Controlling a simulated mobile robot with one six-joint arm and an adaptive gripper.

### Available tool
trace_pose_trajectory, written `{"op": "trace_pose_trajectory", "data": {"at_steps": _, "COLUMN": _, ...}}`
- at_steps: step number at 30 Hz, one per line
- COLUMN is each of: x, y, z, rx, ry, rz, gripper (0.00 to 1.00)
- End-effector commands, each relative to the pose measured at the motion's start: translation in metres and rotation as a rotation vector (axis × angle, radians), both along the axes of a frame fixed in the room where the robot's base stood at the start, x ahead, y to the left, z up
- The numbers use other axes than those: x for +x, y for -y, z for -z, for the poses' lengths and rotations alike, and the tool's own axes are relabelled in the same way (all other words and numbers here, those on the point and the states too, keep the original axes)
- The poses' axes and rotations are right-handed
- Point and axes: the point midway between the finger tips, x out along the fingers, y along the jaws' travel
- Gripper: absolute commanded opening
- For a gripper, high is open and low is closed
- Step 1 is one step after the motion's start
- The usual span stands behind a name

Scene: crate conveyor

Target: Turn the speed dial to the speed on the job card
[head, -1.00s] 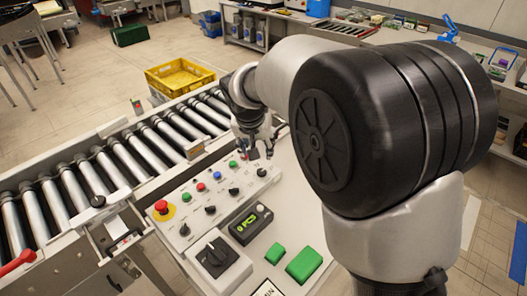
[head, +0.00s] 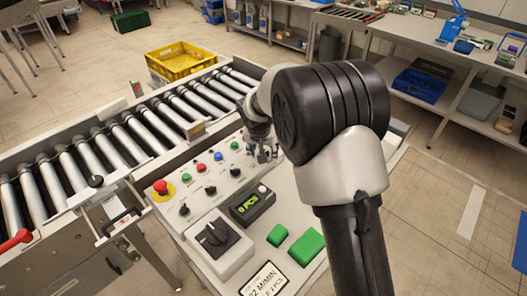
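A large black rotary dial (head: 212,236) sits on a pale box at the near left of the control panel (head: 205,208); I cannot read any scale on it. The job card (head: 265,280) lies at the panel's near edge, partly cut off by the frame. Its top line ends in "2 M/MIN", with the leading characters unclear, and a lower line seems to end in "4 PCS". My gripper (head: 265,154) hangs over the far right part of the panel, apart from the large dial. Its fingers are too small to judge, and nothing shows in them.
A counter (head: 252,202) shows "0 PCS". A red emergency button (head: 161,187), small buttons and knobs, and two green blocks (head: 307,246) are on the panel. A roller conveyor (head: 125,140) runs behind it, with a yellow crate (head: 180,61) beyond. Workbenches stand at the back.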

Motion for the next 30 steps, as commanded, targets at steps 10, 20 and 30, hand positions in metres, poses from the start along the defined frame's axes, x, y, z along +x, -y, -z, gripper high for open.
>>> {"op": "trace_pose_trajectory", "data": {"at_steps": 10, "x": 0.0007, "y": 0.0001, "z": 0.0011, "rx": 0.0, "ry": 0.0, "rz": 0.0, "gripper": 0.44}}
{"op": "trace_pose_trajectory", "data": {"at_steps": 20, "x": 0.0005, "y": 0.0, "z": 0.0011, "rx": 0.0, "ry": 0.0, "rz": 0.0, "gripper": 0.22}}
{"op": "trace_pose_trajectory", "data": {"at_steps": 30, "x": 0.0004, "y": 0.0, "z": 0.001, "rx": 0.001, "ry": 0.0, "rz": 0.0, "gripper": 0.03}}
